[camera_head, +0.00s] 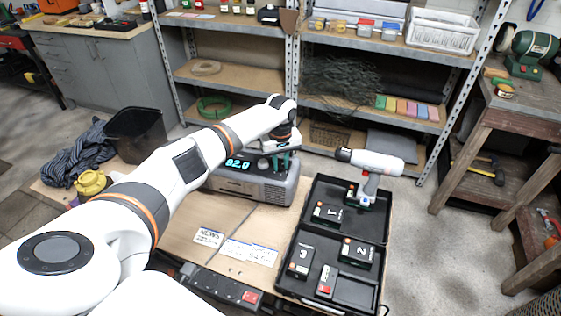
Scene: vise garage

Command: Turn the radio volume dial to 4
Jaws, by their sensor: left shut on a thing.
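The radio (238,186) is a grey box on the workbench, with a lit teal display (238,162) that appears to read 92.0. My left arm comes in from the left and reaches over the radio. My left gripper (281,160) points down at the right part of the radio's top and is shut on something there. The volume dial is hidden by the gripper, so its setting cannot be read. My right gripper is not in view.
An open black case (290,262) with numbered battery packs and a white drill (370,163) lies right of the radio. Paper labels (236,248) lie in front. A black bin (137,134) and yellow object (90,182) stand left. Shelves (240,78) stand behind.

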